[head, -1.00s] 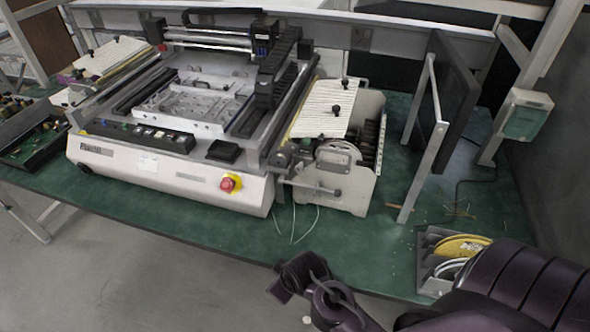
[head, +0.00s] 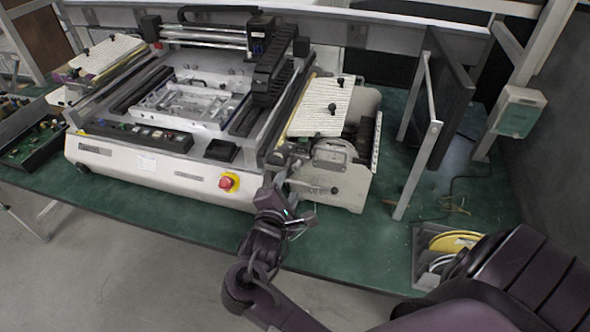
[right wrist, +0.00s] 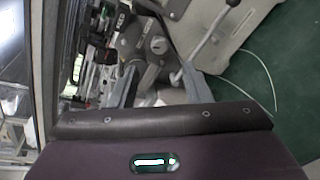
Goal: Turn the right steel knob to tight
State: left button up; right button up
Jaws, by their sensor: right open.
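The machine's right side unit (head: 345,185) carries a lever with a rounded end (head: 334,190); this metal lever (right wrist: 208,42) also shows in the right wrist view. A small round steel knob (right wrist: 159,45) shows there too, on a grey bracket to the left of the lever. I cannot tell for sure that it is the right steel knob of the task. My right gripper (head: 283,186) is at the front right corner of the machine. In the right wrist view its fingers (right wrist: 163,85) are apart and empty, with the small knob beyond the gap. My left gripper is out of view.
The white machine (head: 165,180) with a red stop button (head: 228,183) fills the left of the green table (head: 400,250). A dark panel on a metal frame (head: 425,150) stands to the right. A grey bin with a yellow spool (head: 452,243) sits at the right front.

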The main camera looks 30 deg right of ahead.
aim_at(296, 169)
jog(key=x, duration=0.7)
jog(key=shift+w+d, duration=0.1)
jog(key=shift+d, duration=0.25)
grip_shut()
